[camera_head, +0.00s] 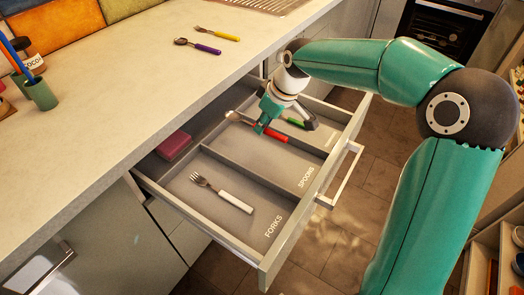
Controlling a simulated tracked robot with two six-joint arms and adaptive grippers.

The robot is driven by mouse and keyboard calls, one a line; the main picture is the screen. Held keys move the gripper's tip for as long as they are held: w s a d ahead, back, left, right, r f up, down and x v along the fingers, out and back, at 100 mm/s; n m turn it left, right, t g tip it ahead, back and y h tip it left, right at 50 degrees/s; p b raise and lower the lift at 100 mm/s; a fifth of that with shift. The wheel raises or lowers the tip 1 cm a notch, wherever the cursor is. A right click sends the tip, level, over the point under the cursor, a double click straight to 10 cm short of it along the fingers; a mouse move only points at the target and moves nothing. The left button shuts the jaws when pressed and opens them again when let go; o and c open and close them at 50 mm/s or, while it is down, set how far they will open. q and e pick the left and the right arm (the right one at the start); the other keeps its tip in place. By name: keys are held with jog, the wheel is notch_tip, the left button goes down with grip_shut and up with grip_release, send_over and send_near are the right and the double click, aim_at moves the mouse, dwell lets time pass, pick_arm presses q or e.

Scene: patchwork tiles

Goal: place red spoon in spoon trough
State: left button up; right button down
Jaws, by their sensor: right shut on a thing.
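The red spoon has a metal bowl and a red handle (276,135). It is over the spoon trough (262,158), the middle compartment marked SPOONS in the open drawer. My right gripper (267,122) reaches down from the right and is shut on the red spoon near the middle of its length. I cannot tell whether the spoon touches the trough floor. My left gripper is not in view.
A white-handled fork (235,202) lies in the FORKS compartment. A green-handled utensil (294,122) lies behind the gripper, partly hidden. A dark red block (174,145) sits at the drawer's left. A purple-handled spoon (206,48) and yellow-handled fork (226,36) lie on the counter.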

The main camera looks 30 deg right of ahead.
aim_at(259, 153)
notch_tip(259, 153, down, 9)
jog(key=shift+s+f+b, duration=0.1)
jog(key=shift+b, duration=0.45)
jog(key=c, duration=1.1)
grip_release()
jog(key=shift+c, duration=0.2)
jog(key=p+v, duration=0.1)
jog(key=v, duration=1.1)
jog(key=shift+p, duration=0.35)
